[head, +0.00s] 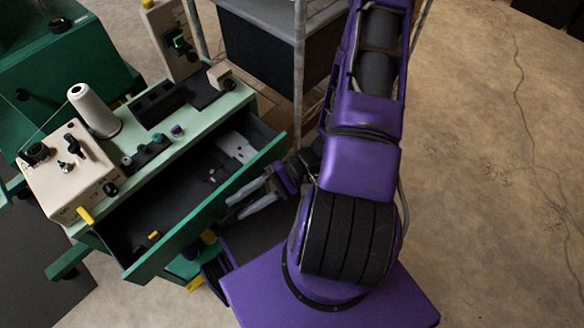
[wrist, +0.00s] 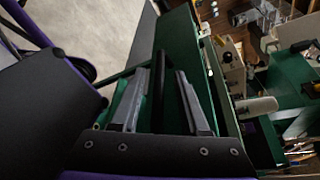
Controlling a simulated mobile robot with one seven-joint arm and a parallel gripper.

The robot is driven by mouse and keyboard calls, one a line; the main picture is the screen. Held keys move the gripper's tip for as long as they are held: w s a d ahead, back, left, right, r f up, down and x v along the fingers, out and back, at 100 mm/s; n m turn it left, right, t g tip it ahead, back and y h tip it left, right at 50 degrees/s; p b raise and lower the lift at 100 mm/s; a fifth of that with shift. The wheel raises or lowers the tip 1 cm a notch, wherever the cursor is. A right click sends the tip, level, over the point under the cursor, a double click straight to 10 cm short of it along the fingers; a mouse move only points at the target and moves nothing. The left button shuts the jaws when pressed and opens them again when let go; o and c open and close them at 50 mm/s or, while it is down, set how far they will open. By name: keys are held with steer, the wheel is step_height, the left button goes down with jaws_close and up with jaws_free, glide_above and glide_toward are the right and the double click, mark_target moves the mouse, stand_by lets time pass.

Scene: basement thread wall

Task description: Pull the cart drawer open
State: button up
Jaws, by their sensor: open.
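The green cart (head: 135,150) stands at the left in the head view. Its drawer (head: 170,205) is pulled out, showing a dark inside with a grey plate and small parts. The green drawer front (head: 205,215) faces my gripper (head: 236,204). My gripper is open, its two grey fingers pointing at the drawer front's outer face. In the wrist view, the fingers of my gripper (wrist: 161,78) lie on either side of a dark upright bar (wrist: 158,88) by green panels. I cannot tell whether they touch it. No handle shows clearly in the head view.
A metal rack (head: 299,70) with a dark bin (head: 262,50) stands behind. The concrete floor (head: 490,190) at the right is clear.

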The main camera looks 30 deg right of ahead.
steer(key=v, duration=1.6)
steer(key=shift+d+p, duration=0.15)
steer(key=shift+p, duration=0.3)
